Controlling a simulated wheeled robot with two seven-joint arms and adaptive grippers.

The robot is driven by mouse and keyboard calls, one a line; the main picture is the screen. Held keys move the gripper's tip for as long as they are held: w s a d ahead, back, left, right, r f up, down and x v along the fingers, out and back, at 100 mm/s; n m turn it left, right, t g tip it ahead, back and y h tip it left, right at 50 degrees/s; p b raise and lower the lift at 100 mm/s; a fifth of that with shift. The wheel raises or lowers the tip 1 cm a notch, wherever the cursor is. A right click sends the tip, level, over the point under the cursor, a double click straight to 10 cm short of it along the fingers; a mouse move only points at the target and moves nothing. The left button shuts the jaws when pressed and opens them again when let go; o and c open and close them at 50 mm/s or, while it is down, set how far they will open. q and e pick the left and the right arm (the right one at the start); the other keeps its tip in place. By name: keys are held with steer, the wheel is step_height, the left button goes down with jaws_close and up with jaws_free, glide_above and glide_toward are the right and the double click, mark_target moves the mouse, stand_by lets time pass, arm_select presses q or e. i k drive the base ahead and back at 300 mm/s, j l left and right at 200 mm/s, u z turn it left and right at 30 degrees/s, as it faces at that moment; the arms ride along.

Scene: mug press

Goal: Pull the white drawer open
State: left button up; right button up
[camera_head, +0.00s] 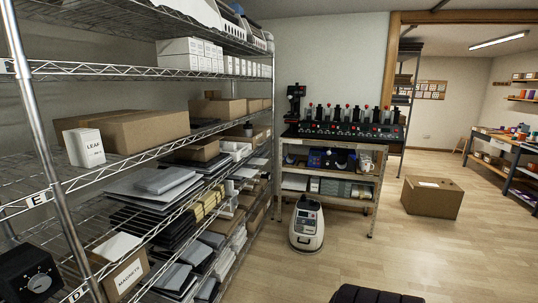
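I cannot make out a white drawer for certain in the head view. A wheeled bench (330,140) stands against the far wall, with a row of black press machines (350,128) on top. Its lower shelves hold a blue and black device (331,158) and boxes. Neither of my grippers is in view.
A wire shelving rack (60,190) with boxes fills the left side. A white wheeled machine (307,225) stands on the floor before the bench. A cardboard box (432,198) lies at right, near another table (500,150). The wooden floor between is mostly clear.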

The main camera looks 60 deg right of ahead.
mark_target(243, 150)
steer(key=z, duration=1.7)
steer(key=i+l, duration=0.15)
steer(key=i+l+z, duration=0.05)
steer(key=i, duration=0.05)
